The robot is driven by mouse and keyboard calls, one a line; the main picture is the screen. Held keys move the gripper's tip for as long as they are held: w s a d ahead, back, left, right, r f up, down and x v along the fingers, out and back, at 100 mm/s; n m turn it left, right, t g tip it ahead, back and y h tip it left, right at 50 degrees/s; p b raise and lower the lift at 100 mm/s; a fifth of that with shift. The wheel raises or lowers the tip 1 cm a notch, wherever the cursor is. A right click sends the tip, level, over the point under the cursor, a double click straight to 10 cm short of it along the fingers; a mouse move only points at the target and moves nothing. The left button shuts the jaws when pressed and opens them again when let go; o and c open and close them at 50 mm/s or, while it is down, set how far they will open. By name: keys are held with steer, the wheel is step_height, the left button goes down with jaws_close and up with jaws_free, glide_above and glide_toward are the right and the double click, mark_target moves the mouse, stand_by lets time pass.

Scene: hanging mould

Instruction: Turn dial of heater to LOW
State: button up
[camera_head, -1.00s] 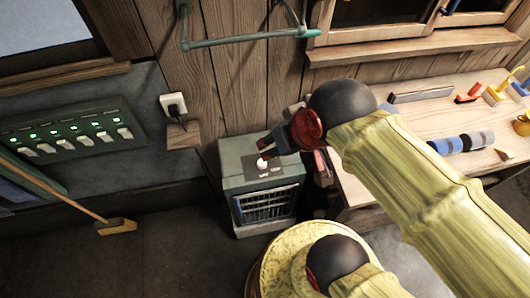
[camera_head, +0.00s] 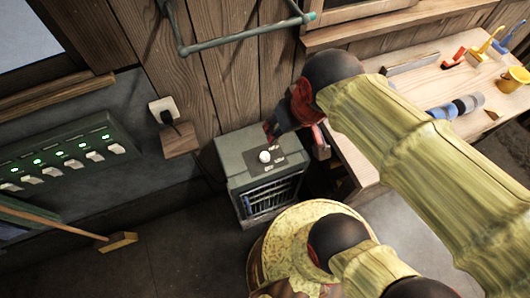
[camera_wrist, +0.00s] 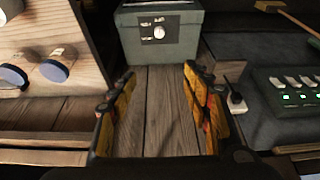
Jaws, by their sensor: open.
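The heater (camera_head: 235,182) is a grey-green box with a front grille, standing on the floor against the plank wall. Its white round dial (camera_head: 265,157) sits on a dark panel on the top, with small labels whose words are too small to read. In the wrist view the heater (camera_wrist: 184,36) is at the top, with the dial (camera_wrist: 159,32) ahead of the fingers. My gripper (camera_wrist: 160,100) is open and empty, its two fingers apart and clear of the dial. In the head view my gripper (camera_head: 270,133) is near the heater's top at the back right.
A wooden workbench (camera_head: 410,88) with tape rolls (camera_head: 468,104) and tools is right of the heater. A green wall bracket (camera_head: 240,36) hangs above. A plugged socket (camera_head: 164,109) and a switch panel (camera_head: 60,160) are left. A broom (camera_head: 118,242) lies low at left.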

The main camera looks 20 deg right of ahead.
steer(key=w+f+m+g+p, duration=0.1)
steer(key=w+f+g, duration=0.15)
steer(key=f, duration=0.55)
steer(key=w+f+g, duration=0.2)
steer(key=f+g, duration=0.1)
steer(key=f, duration=0.4)
steer(key=m, duration=0.7)
glide_above(265, 155)
steer(key=shift+t, duration=0.45)
steer(key=f, duration=1)
steer(key=s+f+p, duration=0.1)
steer(key=f, duration=0.4)
steer(key=shift+a+f, duration=0.1)
steer(key=shift+f, duration=0.3)
steer(key=shift+w+m, duration=0.4)
steer(key=shift+f+b, duration=0.85)
steer(key=shift+f, duration=3.05)
steer(key=shift+c, duration=0.8)
steer(key=c, duration=1)
